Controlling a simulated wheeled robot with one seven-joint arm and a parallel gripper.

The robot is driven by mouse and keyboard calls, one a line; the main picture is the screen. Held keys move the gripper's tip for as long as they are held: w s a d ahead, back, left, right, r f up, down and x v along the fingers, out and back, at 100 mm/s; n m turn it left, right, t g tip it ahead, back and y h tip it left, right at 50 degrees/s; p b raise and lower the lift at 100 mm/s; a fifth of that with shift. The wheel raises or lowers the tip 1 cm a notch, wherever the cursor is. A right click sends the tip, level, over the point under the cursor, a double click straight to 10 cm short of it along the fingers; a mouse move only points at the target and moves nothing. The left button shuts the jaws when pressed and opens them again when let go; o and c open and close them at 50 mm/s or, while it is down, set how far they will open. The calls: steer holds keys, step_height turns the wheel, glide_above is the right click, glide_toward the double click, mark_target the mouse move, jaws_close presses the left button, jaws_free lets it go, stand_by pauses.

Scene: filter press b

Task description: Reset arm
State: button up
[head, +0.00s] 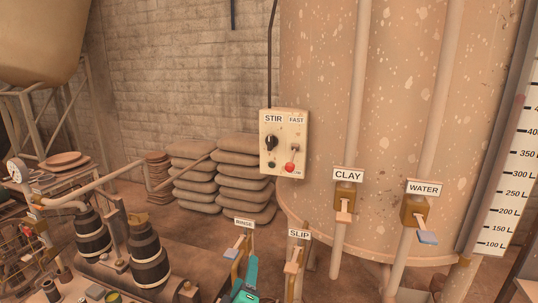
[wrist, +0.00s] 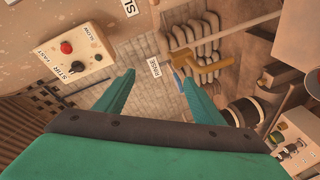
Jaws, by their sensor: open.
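My gripper (head: 245,277) shows at the bottom middle of the head view as teal fingers, below the RINSE label and left of the SLIP valve (head: 292,266). In the wrist view my gripper (wrist: 157,76) has its two teal fingers spread apart with nothing between them. It is open and empty. The RINSE valve (head: 236,248), with a pale handle end, is close behind it. In the wrist view the yellow-brown RINSE valve (wrist: 183,60) lies beyond the right fingertip; I cannot tell whether they touch. Most of my arm is out of view.
A STIR/FAST control box (head: 284,143) with a red button hangs before the large tank (head: 400,90). CLAY (head: 345,197) and WATER (head: 414,211) valves are to the right. Stacked sacks (head: 240,175) stand behind. Dark-banded pump cylinders (head: 149,262) and pipes crowd the left.

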steer(key=s+f+m+y, duration=0.1)
steer(key=s+f+m, duration=0.4)
steer(key=s+f, duration=1.45)
steer(key=s+d+m, duration=0.3)
steer(key=s, duration=1)
steer(key=s+d+m+g, duration=0.1)
steer(key=s+d+m, duration=0.2)
steer(key=s, duration=1)
steer(key=shift+s+d+r+m, duration=0.2)
steer(key=shift+s+r+m, duration=0.1)
steer(key=shift+s+r, duration=0.1)
